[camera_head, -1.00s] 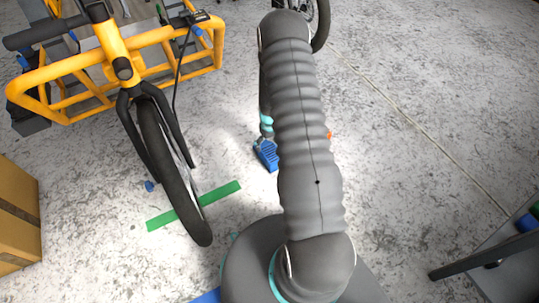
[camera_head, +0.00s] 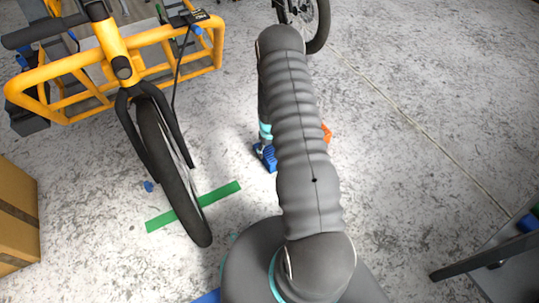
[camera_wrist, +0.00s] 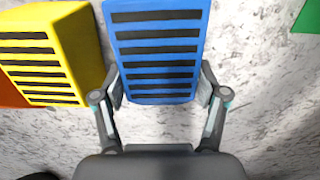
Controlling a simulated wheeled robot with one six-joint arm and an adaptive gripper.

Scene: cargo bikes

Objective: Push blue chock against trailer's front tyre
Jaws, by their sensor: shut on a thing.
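The blue chock (camera_wrist: 157,50), with black ribs across its face, lies on the floor in the wrist view. My gripper (camera_wrist: 161,88) has a finger on each side of its near end and is shut on it. In the head view the blue chock (camera_head: 265,157) shows left of my arm, which hides part of it. A black tyre (camera_head: 180,185) under the yellow bike frame stands to its left, apart from it. I cannot tell which wheel is the trailer's front one; another wheel (camera_head: 318,28) stands at the top.
A yellow ribbed chock (camera_wrist: 50,55) lies close left of the blue one, with an orange thing (camera_wrist: 10,95) beyond it. Green tape (camera_head: 222,192) crosses the floor at the tyre. A cardboard box (camera_head: 15,215) stands at left and a grey table (camera_head: 500,270) at right.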

